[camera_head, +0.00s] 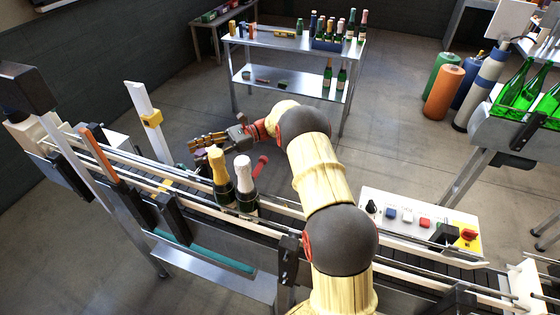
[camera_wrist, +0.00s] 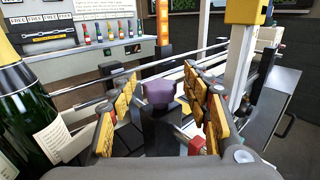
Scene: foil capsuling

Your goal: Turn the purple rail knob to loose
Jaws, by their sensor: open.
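The purple rail knob (camera_wrist: 158,93) is in the middle of the wrist view, on a dark mount beside the conveyor rails. My gripper (camera_wrist: 159,80) is open, with one yellow-and-black finger on each side of the knob. Gaps show between the knob and both fingers, so I see no contact. In the head view my gripper (camera_head: 203,141) is at the far side of the conveyor, behind two bottles. Only a small dark purple patch shows below it there, too small to be sure it is the knob.
A gold-topped bottle (camera_head: 218,168) and a white-topped bottle (camera_head: 243,176) stand on the conveyor close to my gripper. A red knob (camera_head: 261,164) is to their right. A control panel (camera_head: 420,222) sits further right along the conveyor. A steel table (camera_head: 285,42) with bottles stands behind.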

